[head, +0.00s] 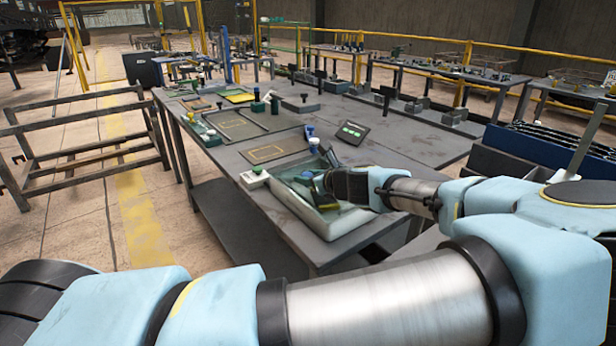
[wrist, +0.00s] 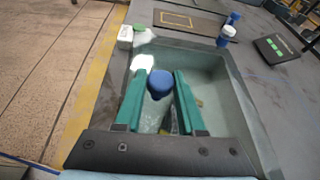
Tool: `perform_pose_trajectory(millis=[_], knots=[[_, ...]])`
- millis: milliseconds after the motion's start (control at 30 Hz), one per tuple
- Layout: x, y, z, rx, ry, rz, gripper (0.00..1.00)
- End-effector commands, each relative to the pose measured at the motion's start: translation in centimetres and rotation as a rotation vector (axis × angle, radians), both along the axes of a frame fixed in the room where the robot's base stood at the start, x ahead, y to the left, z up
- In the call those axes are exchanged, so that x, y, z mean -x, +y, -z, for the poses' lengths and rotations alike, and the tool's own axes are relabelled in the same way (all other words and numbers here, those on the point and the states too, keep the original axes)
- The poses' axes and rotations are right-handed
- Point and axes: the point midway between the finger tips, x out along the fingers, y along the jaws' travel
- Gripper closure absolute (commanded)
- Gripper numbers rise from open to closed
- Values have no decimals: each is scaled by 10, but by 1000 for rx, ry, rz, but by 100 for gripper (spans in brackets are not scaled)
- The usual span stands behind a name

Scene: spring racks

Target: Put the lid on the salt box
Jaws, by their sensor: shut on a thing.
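An open, pale grey box (head: 335,222) with a greenish inside stands at the near end of the table, and it fills much of the wrist view (wrist: 236,110). My gripper (head: 318,186) is over this box. In the wrist view its two green fingers (wrist: 160,84) are closed on a round blue piece (wrist: 160,80). Something pale and see-through shows below the blue piece between the fingers. I cannot tell whether the blue piece is the lid's knob or a cap. No separate lid can be made out.
A dark mat with a yellow outline (head: 266,154) lies behind. The table's left edge is close.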

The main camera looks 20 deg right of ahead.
Motion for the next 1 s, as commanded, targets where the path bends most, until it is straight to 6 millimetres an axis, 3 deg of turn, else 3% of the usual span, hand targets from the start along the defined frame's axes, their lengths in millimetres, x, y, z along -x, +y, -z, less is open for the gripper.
perform_pose_trajectory(millis=[333, 367, 633, 833, 1000], knots=[[0, 0, 6, 2, -1, -1, 100], [0, 0, 6, 2, -1, -1, 58], [0, 0, 6, 1, 0, 0, 28], [0, 0, 7, -1, 1, 0, 25], [0, 0, 7, 0, 0, 0, 6]])
